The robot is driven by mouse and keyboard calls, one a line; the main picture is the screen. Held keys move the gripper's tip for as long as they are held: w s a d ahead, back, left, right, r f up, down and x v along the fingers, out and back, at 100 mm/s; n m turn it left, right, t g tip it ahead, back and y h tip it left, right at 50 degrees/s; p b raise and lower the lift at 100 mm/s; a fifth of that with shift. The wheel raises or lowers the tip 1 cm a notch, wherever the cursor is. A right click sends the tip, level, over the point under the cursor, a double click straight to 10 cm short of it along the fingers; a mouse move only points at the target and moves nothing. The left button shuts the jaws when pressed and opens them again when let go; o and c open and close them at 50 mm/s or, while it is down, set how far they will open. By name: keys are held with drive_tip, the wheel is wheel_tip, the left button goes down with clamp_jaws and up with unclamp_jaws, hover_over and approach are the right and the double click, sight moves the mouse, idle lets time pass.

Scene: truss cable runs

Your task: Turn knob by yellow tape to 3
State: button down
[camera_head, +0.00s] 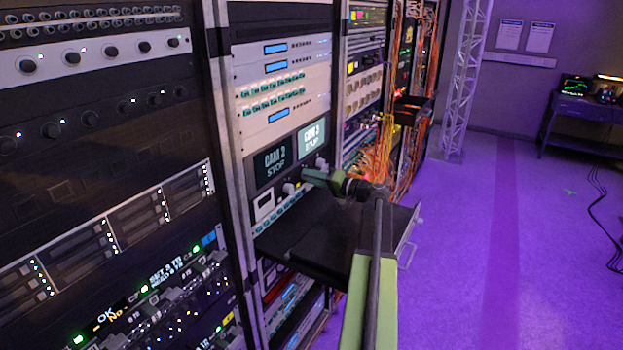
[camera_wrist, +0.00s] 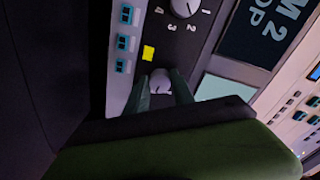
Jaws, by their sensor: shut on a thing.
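A small pale knob (camera_wrist: 160,83) sits on a dark panel in the wrist view, close to a yellow tape square (camera_wrist: 148,53). My gripper (camera_wrist: 160,92) has one dark green finger on each side of this knob and is shut on it. The knob's pointer and its own numbers are too small or hidden to read. A second pale knob (camera_wrist: 185,7) at the top edge has the numbers 1 to 4 around it and is apart from my fingers.
A dark screen (camera_head: 273,163) with large text is beside the gripper. A black shelf (camera_head: 310,245) juts out below my arm. Orange cables (camera_head: 378,150) hang from the rack beyond. The purple floor (camera_head: 470,250) at right is mostly clear.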

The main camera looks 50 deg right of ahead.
drive_tip(key=c, duration=1.1)
unclamp_jaws()
drive_tip(key=v, duration=1.7)
drive_tip(key=shift+s+p, duration=0.25)
drive_tip(key=shift+p, duration=0.1)
